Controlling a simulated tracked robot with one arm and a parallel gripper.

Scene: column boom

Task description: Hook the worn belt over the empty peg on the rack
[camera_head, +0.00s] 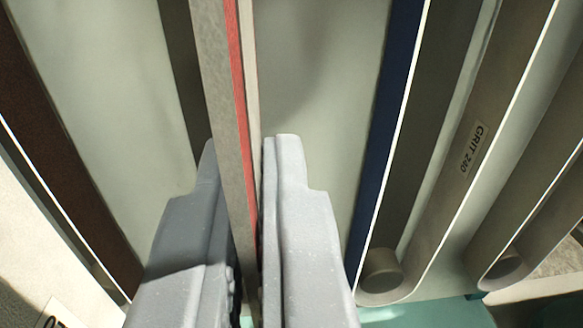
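A grey belt with a red stripe along its edge (222,90), which I take to be the worn belt, runs from the top edge down between the fingers of my gripper (245,150). The grey fingers lie close against it on both sides, with little or no gap, so my gripper looks shut on it. The belt's lower part is hidden between the fingers, and its upper end is out of view. I cannot make out an empty peg in this view.
Right of my gripper hang a blue-edged belt (390,120) and a belt marked GRIT 240 (474,150), with a round peg-like end (382,270) in its lower bend. Another belt loop is at far right. A brown belt (55,150) is at left. A pale panel (320,80) lies behind.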

